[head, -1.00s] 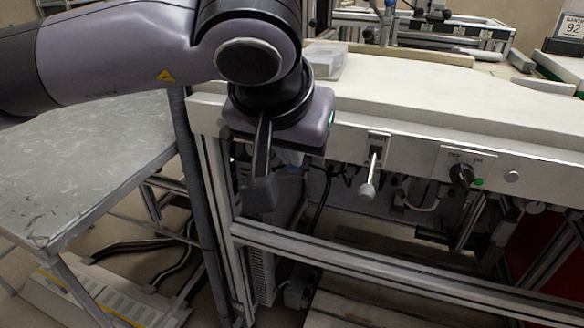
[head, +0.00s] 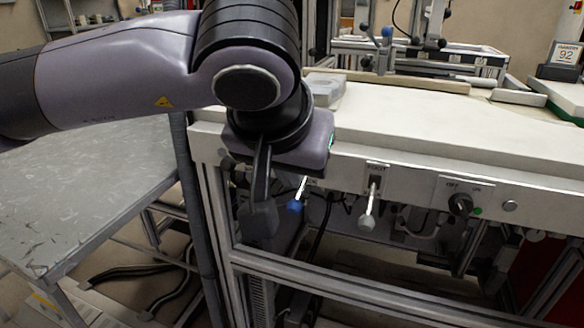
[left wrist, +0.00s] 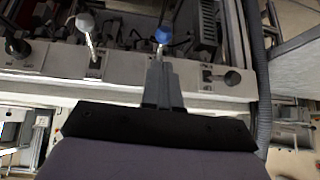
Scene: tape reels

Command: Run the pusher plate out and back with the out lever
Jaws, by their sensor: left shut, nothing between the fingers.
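My left gripper (head: 258,222) is shut and empty, pointing down in front of the bench's front panel. A lever with a blue knob (head: 295,206) hangs from the panel just right of the fingers; its upper part is behind my wrist. In the left wrist view the shut fingers (left wrist: 162,85) end close to the blue knob (left wrist: 162,35); I cannot tell whether they touch. A second lever with a pale knob (head: 366,222) hangs under a labelled plate further right. The small labels are too blurred to tell which is the out lever. I cannot make out the pusher plate.
A black rotary switch (head: 460,204) sits right of the levers. A dark round knob (left wrist: 232,77) is on the panel beside the fingers in the wrist view. The pale bench top (head: 430,125) is mostly clear. A grey side table (head: 80,190) stands left.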

